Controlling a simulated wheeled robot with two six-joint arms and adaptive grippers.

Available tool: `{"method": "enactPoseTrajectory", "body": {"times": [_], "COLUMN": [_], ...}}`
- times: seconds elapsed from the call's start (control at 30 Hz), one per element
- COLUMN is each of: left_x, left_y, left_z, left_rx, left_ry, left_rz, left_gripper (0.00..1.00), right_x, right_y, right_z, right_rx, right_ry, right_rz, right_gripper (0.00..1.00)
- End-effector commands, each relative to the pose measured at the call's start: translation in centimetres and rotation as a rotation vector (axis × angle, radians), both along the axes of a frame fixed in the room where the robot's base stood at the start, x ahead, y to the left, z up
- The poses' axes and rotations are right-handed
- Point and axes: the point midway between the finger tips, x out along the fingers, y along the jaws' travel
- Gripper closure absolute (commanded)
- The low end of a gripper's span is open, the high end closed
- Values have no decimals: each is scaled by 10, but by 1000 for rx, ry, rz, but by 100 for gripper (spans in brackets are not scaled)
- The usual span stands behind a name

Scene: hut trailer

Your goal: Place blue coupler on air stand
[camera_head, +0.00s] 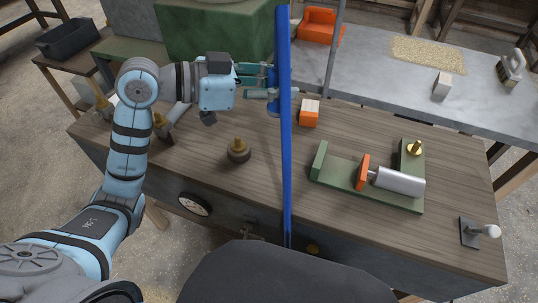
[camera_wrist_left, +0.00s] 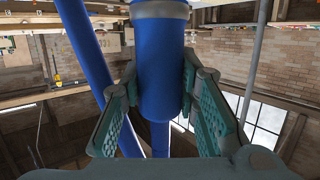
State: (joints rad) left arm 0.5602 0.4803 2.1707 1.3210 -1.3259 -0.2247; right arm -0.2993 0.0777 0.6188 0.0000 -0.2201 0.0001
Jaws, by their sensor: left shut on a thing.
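My left gripper (camera_head: 268,81) is raised above the workbench and shut on the blue coupler (camera_head: 285,68), a thick blue cylinder. In the left wrist view the coupler (camera_wrist_left: 161,75) sits between the fingers (camera_wrist_left: 160,105), with a grey collar at its top. A long blue hose (camera_head: 286,170) hangs down past the bench in the head view and also shows behind the coupler in the wrist view (camera_wrist_left: 88,45). I cannot tell which bench fitting is the air stand; a dark base with a brass top (camera_head: 238,150) stands below the gripper. My right gripper is not in view.
The wooden bench (camera_head: 225,195) carries an orange and white block (camera_head: 309,113), a green fixture with a metal cylinder (camera_head: 400,182), and a plate with a white-topped peg (camera_head: 482,232). A thin grey pole (camera_head: 333,55) stands behind. A green box (camera_head: 215,32) is at the back.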

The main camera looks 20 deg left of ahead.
Motion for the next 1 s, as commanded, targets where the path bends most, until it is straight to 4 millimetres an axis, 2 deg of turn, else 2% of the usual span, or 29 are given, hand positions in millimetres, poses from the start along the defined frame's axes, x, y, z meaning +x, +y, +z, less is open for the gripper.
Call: {"method": "enactPoseTrajectory", "body": {"times": [0.03, 0.17, 0.4, 0.5, 0.67, 0.8, 1.0], "left_x": [3, 5, 4, 4, 4, 4, 4], "left_y": [-4, -6, -5, -5, -5, -5, -5], "left_z": [-5, -24, -115, -142, -163, -192, -196], "left_rx": [-3, 2, 0, 1, 0, 1, 3], "left_ry": [-4, 3, 5, 2, 0, 2, -4], "left_rz": [3, 10, 10, 11, 10, 10, 10], "left_gripper": [99, 99, 99, 100, 100, 100, 100], "right_x": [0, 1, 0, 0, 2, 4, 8], "right_y": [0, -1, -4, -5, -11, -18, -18], "right_z": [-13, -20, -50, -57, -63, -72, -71], "right_rx": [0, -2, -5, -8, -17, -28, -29], "right_ry": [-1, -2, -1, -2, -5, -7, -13], "right_rz": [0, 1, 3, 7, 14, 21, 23], "right_gripper": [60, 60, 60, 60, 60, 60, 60]}}
